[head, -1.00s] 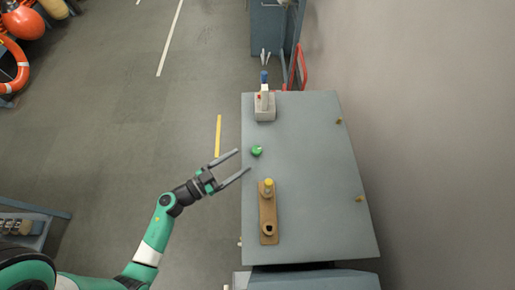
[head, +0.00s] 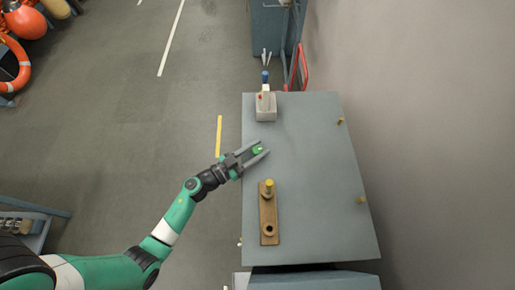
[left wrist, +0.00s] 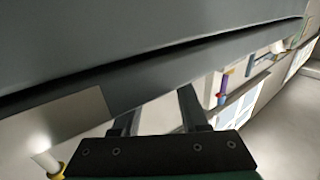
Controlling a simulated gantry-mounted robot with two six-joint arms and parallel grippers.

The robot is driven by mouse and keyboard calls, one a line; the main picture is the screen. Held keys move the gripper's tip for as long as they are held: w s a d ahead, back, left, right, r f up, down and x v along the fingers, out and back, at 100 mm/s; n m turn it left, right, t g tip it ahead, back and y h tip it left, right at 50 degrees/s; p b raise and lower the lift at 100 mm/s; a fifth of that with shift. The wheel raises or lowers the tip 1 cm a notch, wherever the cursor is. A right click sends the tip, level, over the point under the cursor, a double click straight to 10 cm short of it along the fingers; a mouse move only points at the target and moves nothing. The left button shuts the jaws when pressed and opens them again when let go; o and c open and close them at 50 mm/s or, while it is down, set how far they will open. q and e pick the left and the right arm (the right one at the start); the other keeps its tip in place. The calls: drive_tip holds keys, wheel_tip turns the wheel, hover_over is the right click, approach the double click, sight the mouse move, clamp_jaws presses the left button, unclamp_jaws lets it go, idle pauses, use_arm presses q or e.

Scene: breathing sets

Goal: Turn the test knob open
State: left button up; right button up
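A small round green knob (head: 257,149) stands on the grey bench top near its left edge; I take it for the test knob. In the head view my left gripper (head: 261,149) reaches in from the left, and the knob shows between its fingertips. The two fingers are apart; I cannot tell whether they touch the knob. In the left wrist view the fingers (left wrist: 160,108) also stand apart, with the bench edge behind them. The knob cannot be made out there. My right gripper is not in view.
On the grey bench top (head: 315,180), a brown plate (head: 268,206) with a yellow-topped post and a dark ring lies nearer, and a grey block (head: 265,107) with a blue-topped part stands farther back. Small brass fittings (head: 341,121) sit along the right edge. The middle right is clear.

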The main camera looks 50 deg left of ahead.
use_arm(q)
clamp_jaws()
drive_tip(key=shift+d+r+n+y, duration=0.1)
drive_tip(key=shift+n+y, duration=0.3)
drive_tip(key=shift+y, duration=0.2)
drive_tip(key=shift+n+y, duration=0.4)
drive_tip(key=shift+y, duration=0.3)
drive_tip(key=o, duration=0.9)
unclamp_jaws()
drive_tip(key=shift+c, duration=0.2)
